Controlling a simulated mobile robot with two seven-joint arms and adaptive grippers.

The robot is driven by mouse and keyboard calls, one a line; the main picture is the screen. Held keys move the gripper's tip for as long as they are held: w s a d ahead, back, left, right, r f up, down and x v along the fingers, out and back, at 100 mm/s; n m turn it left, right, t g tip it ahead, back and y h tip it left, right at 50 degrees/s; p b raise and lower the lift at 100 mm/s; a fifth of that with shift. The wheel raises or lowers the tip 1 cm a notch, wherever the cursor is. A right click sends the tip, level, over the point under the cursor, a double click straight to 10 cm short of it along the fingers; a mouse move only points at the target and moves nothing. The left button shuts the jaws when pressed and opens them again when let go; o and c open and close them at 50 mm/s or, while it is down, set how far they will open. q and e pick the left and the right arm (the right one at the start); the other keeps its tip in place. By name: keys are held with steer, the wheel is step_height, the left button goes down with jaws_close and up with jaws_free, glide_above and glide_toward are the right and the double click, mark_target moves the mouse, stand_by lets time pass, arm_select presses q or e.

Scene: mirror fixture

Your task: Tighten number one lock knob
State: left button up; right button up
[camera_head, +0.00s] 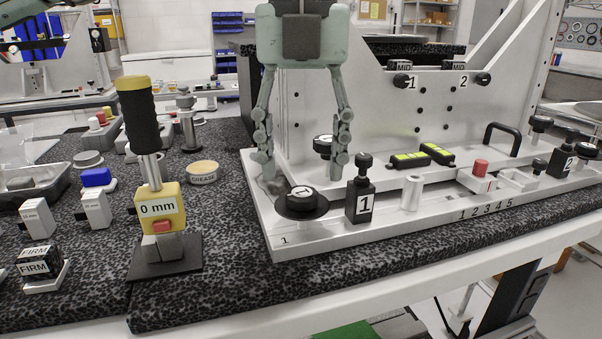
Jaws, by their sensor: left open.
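My left gripper (302,160) comes down from the top middle with its two fingers spread wide. It is empty. Its fingertips hang just above and behind a wide round black knob (303,199) with a white-marked top, at the left end of the silver fixture base (340,237). A black block marked 1 (362,207), with a small black knob (365,160) on top, stands just right of it. Another black knob marked 1 (402,80) sits on the upright plate. I cannot tell which is the lock knob, nor how tight any is. My right gripper is not seen.
A black knob (323,146) stands between the fingers, farther back. A silver post (411,192) and yellow-green levels (409,160) are to the right. A yellow 0 mm gauge (158,207) with a tall black handle and a grease tin (203,173) stand left.

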mark_target(302, 191)
arm_select(q)
steer(key=shift+f, duration=1.55)
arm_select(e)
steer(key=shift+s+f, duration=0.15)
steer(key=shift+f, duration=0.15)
arm_select(q)
steer(key=shift+c, duration=0.6)
steer(key=c, duration=1)
steer(key=shift+c, duration=0.2)
